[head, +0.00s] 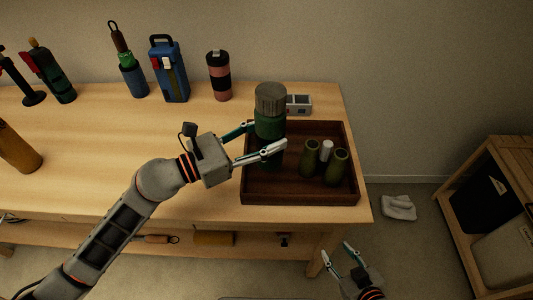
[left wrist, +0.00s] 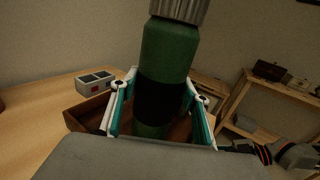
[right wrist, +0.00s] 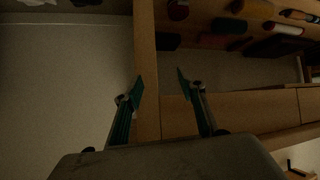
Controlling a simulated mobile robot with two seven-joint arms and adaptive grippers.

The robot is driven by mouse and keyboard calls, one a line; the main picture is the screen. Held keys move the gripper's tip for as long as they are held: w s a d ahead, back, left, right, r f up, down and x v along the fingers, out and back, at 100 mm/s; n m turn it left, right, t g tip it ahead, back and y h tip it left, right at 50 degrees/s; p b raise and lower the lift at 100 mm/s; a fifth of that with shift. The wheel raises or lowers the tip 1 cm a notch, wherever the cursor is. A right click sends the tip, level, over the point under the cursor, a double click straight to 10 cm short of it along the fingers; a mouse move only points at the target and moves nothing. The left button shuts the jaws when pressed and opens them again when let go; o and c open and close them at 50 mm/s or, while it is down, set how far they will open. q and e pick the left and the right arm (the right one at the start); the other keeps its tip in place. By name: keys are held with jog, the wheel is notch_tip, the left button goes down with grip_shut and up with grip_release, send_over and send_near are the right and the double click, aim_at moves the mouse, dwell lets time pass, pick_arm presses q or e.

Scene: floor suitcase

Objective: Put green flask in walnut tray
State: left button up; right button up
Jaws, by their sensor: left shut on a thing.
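The green flask (head: 269,124) has a grey ribbed cap and a dark band. My left gripper (head: 267,142) is shut on it, and it stands upright over the left part of the walnut tray (head: 300,196). In the left wrist view the flask (left wrist: 166,55) is between the two fingers, with the tray (left wrist: 85,108) behind it. I cannot tell whether its base touches the tray floor. My right gripper (head: 344,258) is open and empty, low beyond the table's front edge; its spread fingers also show in the right wrist view (right wrist: 160,90).
A grey box (head: 298,104) is behind the tray. A pink-and-black tumbler (head: 219,78) and blue case (head: 169,72) stand at the back. An orange bottle (head: 17,148) is at the left.

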pick_arm(q)
jog(key=shift+f, duration=0.25)
notch_tip(320, 180, down, 5)
jog(key=b, duration=0.2)
jog(key=shift+b, duration=0.35)
jog(key=shift+f, duration=0.2)
jog(key=shift+r, duration=0.1)
jog(key=o, duration=1.6)
jog(key=shift+s+a, duration=0.2)
jog(key=shift+a, duration=0.1)
jog(key=v, duration=0.2)
jog(key=b+v, duration=0.1)
jog(key=v, duration=0.3)
jog(key=shift+s+f, duration=0.1)
jog(key=shift+f, duration=0.25)
jog(key=v, duration=0.1)
jog(key=b+v, duration=0.1)
jog(key=v, duration=0.1)
jog(key=b+v, duration=0.1)
jog(key=v, duration=0.1)
jog(key=shift+a+r, duration=0.1)
jog(key=shift+r, duration=0.2)
pick_arm(e)
jog(key=f, duration=0.1)
jog(key=w+d+f, duration=0.1)
jog(key=f, duration=0.1)
jog(key=shift+d+f, duration=0.1)
jog(key=shift+d, duration=0.1)
jog(key=shift+s+f, duration=0.1)
jog(key=shift+f, duration=0.05)
